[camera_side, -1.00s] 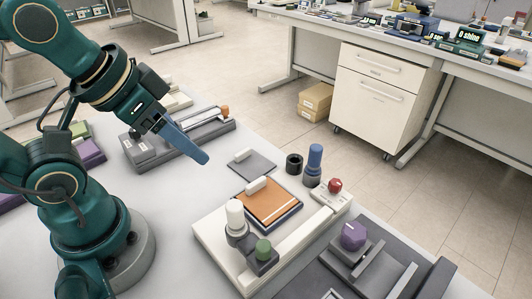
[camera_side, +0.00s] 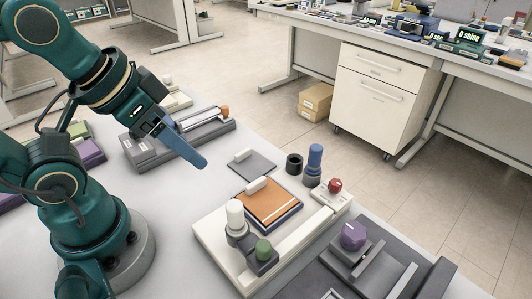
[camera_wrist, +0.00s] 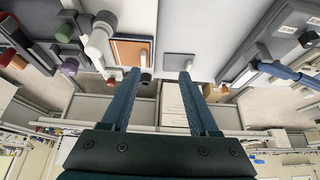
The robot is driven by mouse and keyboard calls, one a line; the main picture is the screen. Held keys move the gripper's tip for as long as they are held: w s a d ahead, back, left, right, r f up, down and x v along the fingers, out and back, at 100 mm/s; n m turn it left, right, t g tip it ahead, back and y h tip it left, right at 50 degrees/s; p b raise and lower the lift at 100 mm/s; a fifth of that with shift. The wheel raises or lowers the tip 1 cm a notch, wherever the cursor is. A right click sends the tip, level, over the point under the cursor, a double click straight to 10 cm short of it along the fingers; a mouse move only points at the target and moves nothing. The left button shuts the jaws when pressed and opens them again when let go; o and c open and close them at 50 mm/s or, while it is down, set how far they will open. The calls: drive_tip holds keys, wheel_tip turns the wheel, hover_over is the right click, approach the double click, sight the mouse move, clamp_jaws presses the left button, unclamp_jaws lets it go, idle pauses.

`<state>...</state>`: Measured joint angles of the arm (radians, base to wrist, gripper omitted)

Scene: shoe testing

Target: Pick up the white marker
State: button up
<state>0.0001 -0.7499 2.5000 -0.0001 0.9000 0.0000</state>
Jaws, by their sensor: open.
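I cannot tell which is the white marker. My gripper (camera_side: 202,164) has blue fingers and is above the table, left of the grey pad, touching nothing. In the wrist view my gripper (camera_wrist: 159,74) is open and empty, with the grey pad (camera_wrist: 180,65) beyond the right fingertip and the orange pad (camera_wrist: 130,52) beyond the left.
A white platform (camera_side: 215,238) carries the orange pad. A black ring (camera_side: 294,164), a blue cylinder (camera_side: 314,157) and a red knob (camera_side: 335,185) stand to the right. A dark grey fixture (camera_side: 385,262) fills the front right. The table left of the platform is bare.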

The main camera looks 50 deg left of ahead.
sight(234, 205)
idle(0.3)
drive_tip(key=d+g, duration=0.1)
drive_tip(key=d, duration=0.2)
drive_tip(key=w+d+f+g, duration=0.1)
drive_tip(key=d+g, duration=0.1)
drive_tip(key=d, duration=0.1)
drive_tip(key=w+d+g, duration=0.1)
drive_tip(key=d+g, duration=0.1)
drive_tip(key=d, duration=0.1)
drive_tip(key=shift+f, duration=0.2)
drive_tip(key=shift+s+d+f+m+g, duration=0.2)
drive_tip(key=shift+d+f+m+g, duration=0.15)
drive_tip(key=shift+f, duration=0.2)
drive_tip(key=shift+d+f, duration=0.1)
drive_tip(key=shift+f, duration=2.35)
clamp_jaws()
